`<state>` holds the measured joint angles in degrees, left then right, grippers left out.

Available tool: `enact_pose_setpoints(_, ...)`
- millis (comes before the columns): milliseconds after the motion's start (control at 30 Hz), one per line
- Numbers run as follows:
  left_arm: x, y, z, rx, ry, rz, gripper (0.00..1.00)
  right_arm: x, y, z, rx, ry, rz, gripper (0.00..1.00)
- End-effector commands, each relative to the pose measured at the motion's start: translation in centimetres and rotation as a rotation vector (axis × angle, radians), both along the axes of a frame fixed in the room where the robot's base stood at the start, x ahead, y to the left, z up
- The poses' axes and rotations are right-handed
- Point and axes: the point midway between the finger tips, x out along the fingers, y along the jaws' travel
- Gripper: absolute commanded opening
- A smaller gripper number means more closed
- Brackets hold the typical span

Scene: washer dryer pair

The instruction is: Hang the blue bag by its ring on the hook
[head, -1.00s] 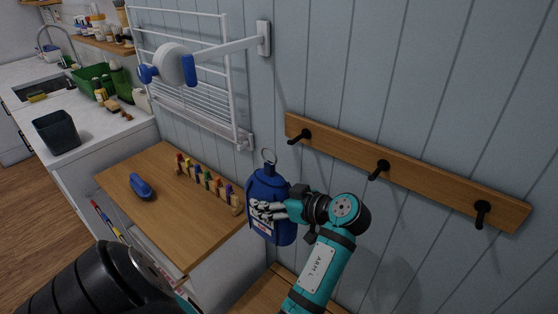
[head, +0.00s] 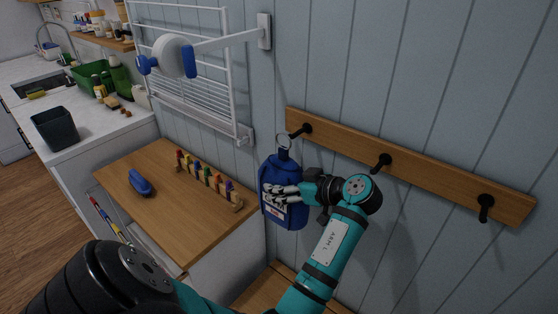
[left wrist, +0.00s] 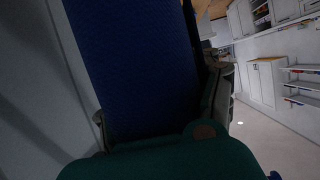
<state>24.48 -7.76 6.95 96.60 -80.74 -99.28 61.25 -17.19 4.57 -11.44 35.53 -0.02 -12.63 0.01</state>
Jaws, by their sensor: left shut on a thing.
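The blue bag (head: 283,172) hangs upright from my left gripper (head: 285,195), which is shut on its front. Its metal ring (head: 284,141) stands up from the top. In the head view the ring is just below and left of the leftmost black hook (head: 302,131) on the wooden rail (head: 345,154). I cannot tell whether ring and hook touch. Two more black hooks, a middle one (head: 380,163) and a right one (head: 486,205), are bare. In the left wrist view the blue bag (left wrist: 135,65) fills the space between the fingers. My right gripper is not in view.
A white wall drying rack (head: 190,90) with a blue-and-white item is left of the rail. Below is a wooden top (head: 155,205) with a blue brush (head: 139,183) and a row of coloured pegs (head: 205,179).

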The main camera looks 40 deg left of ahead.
Motion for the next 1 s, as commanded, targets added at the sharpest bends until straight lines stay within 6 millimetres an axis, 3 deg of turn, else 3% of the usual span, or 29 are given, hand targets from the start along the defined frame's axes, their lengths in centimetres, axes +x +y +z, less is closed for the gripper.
enact_pose_setpoints(633,3.8,0.4,-0.3,0.002,-0.001,-0.001,0.11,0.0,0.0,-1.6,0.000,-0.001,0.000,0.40)
enact_pose_setpoints(1000,5.0,0.6,-1.3,0.002,-0.002,0.000,0.11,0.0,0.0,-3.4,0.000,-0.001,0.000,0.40)
